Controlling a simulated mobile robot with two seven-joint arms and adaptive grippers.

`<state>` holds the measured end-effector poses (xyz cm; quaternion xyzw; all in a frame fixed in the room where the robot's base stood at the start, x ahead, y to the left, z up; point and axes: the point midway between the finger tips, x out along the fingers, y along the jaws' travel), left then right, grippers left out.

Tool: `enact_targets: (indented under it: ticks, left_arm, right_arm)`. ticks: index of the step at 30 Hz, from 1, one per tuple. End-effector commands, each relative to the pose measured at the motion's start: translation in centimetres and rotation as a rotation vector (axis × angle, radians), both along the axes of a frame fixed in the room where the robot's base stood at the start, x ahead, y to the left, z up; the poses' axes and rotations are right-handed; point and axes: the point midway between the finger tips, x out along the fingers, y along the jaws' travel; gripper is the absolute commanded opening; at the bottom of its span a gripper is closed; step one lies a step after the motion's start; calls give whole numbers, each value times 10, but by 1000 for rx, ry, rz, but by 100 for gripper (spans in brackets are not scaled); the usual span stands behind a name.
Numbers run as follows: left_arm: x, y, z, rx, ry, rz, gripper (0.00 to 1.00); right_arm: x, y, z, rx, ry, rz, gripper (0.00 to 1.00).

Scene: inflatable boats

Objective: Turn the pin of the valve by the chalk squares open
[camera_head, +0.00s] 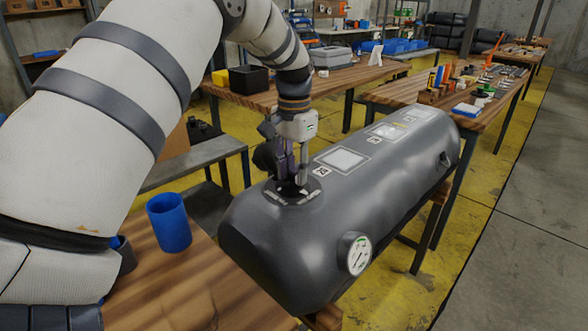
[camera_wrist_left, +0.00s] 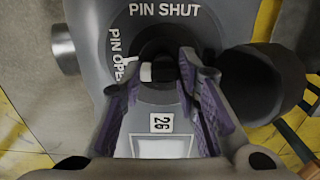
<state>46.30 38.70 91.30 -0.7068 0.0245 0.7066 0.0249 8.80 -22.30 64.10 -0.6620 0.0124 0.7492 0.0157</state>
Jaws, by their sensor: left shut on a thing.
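A grey inflatable tube (camera_head: 340,215) lies across a wooden stand, with a dark round valve (camera_head: 292,192) on its top near end. My left gripper (camera_head: 293,182) points down into this valve. In the left wrist view its purple fingers (camera_wrist_left: 158,85) are closed around the valve's small pin (camera_wrist_left: 148,72). The pin's white end is to the left, near the "PIN OPEN" lettering (camera_wrist_left: 116,62); "PIN SHUT" (camera_wrist_left: 165,10) is printed above. Pale squares (camera_head: 343,160) lie beside the valve, with a "26" tag (camera_wrist_left: 161,123). The fingers partly hide the pin and valve. My right gripper is out of view.
A round gauge (camera_head: 355,253) sits on the tube's near side. A blue cup (camera_head: 169,222) stands on the near wooden table (camera_head: 175,295). Benches with tools and boxes stand behind; the yellow and grey floor at right is clear.

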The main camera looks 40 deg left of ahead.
Motion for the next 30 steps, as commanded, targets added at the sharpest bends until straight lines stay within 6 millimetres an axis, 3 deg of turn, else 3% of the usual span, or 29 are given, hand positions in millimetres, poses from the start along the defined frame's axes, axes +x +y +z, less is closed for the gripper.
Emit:
enact_targets:
  ticks: [1, 3, 13, 24, 30]
  left_arm:
    - [-1, 0, -1, -1, 3, 2, 36]
    - [0, 0, -1, -1, 2, 2, 49]
    - [0, 0, 4, -1, -1, 0, 49]
    - [0, 0, 94, 1, -3, 0, 49]
    - [0, 0, 118, 0, 1, 1, 49]
  right_arm:
    - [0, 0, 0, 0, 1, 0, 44]
    - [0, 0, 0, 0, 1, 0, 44]
    - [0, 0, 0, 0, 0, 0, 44]
    - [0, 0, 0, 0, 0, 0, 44]
    - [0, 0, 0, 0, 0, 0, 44]
